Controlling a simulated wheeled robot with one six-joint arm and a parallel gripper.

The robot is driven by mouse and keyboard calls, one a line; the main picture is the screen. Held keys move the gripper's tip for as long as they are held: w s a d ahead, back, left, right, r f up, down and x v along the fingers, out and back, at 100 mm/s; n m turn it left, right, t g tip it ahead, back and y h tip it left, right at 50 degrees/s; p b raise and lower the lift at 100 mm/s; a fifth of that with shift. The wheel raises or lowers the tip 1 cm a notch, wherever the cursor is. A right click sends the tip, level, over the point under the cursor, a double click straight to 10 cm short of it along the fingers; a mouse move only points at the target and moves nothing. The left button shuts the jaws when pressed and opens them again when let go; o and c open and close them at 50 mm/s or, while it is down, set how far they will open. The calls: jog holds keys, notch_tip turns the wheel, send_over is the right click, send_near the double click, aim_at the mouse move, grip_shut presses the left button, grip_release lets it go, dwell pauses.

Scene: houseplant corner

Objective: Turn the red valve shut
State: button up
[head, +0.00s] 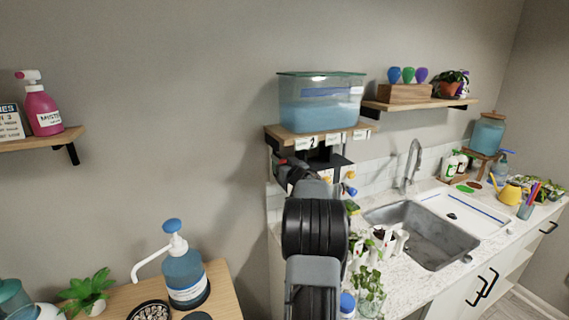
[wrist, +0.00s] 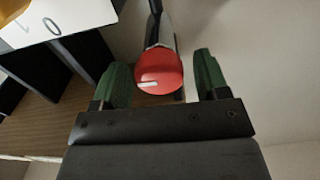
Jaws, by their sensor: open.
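The red valve (wrist: 160,66) is a round knob on a dark pipe in the wrist view. A short white mark lies on its face, left of centre and roughly level. In the head view a small red bit of the valve (head: 283,162) shows just left of my arm. My gripper (wrist: 161,60) is open, with one green finger on each side of the knob. There are visible gaps on both sides, and neither finger appears to touch it. In the head view my arm hides most of the gripper and valve.
A clear tank of blue liquid (head: 320,103) stands on a wooden shelf (head: 290,137) with label cards above the valve. Yellow and blue fittings (head: 350,190) sit right of my arm. Potted plants (head: 368,283) and a sink (head: 425,235) are on the counter.

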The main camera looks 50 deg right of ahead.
jog(key=shift+w+d, duration=0.1)
jog(key=shift+w, duration=0.15)
jog(key=shift+c, duration=0.2)
jog(key=c, duration=0.8)
jog(key=shift+c, duration=0.2)
